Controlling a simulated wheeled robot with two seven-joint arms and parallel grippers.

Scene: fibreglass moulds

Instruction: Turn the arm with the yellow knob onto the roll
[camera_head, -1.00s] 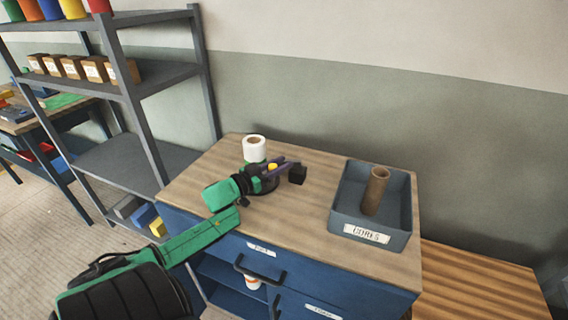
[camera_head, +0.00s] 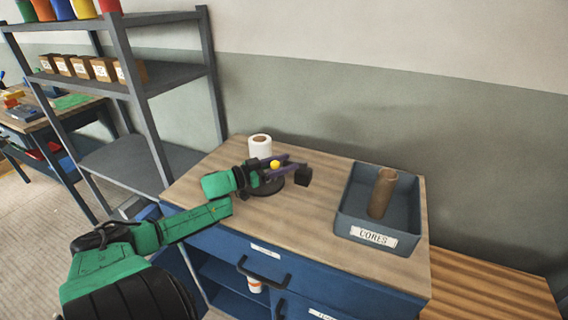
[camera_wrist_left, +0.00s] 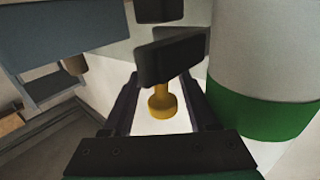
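The white roll (camera_head: 260,145) stands upright near the back left of the bench top. In the left wrist view the roll (camera_wrist_left: 265,45) is at the right, above a green band. The yellow knob (camera_head: 275,164) is in front of the roll and a little to its right. My left gripper (camera_head: 288,168) reaches in from the left, around the knob. In the left wrist view the knob (camera_wrist_left: 161,102) is between the fingers, with a gap on each side. The arm under the knob is mostly hidden. A dark base (camera_head: 267,188) shows below the gripper. My right gripper is not in view.
A blue-grey bin (camera_head: 350,222) labelled "CORES" holds an upright brown tube (camera_head: 382,194) at the right of the bench top (camera_head: 290,225). A grey shelf rack (camera_head: 160,75) stands at the left. Bare bench top lies between dispenser and bin.

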